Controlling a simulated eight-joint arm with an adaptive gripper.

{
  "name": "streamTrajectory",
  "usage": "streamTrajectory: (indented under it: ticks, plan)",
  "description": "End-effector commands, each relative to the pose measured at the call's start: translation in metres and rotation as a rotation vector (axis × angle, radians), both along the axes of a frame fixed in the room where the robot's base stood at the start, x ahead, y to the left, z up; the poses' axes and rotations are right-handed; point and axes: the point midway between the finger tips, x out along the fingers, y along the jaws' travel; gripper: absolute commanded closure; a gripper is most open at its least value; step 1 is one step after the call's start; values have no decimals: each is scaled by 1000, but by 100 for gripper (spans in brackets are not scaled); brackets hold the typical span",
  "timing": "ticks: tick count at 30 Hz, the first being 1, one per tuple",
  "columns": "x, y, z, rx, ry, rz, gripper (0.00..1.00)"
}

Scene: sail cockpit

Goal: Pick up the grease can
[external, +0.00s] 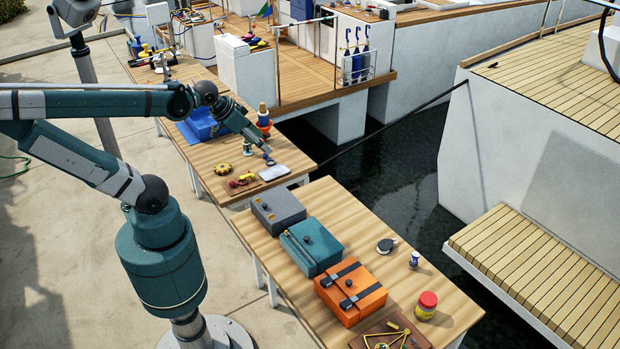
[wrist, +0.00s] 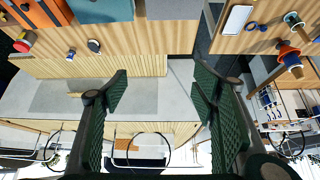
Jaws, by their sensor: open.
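My gripper (external: 257,138) is over the farther table, well away from this can. In the wrist view my gripper's two dark green fingers (wrist: 160,85) are spread wide with nothing between them. The can is not hidden by the arm.
The near table (external: 400,215) holds a grey box (external: 278,207), a teal box (external: 310,245), an orange strapped box (external: 350,290), a small bottle (external: 414,260) and a dark round item (external: 386,245). A white tray (external: 274,172) lies below my gripper. Dark water separates tables and boat.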

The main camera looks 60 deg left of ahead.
Motion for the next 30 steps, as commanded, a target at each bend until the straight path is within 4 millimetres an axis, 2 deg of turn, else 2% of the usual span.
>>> streamTrajectory:
  ticks: [15, 30]
  plan:
    - [76, -69, 7, 8, 23, -194, 42]
    - [147, -152, -6, 15, 39, -387, 42]
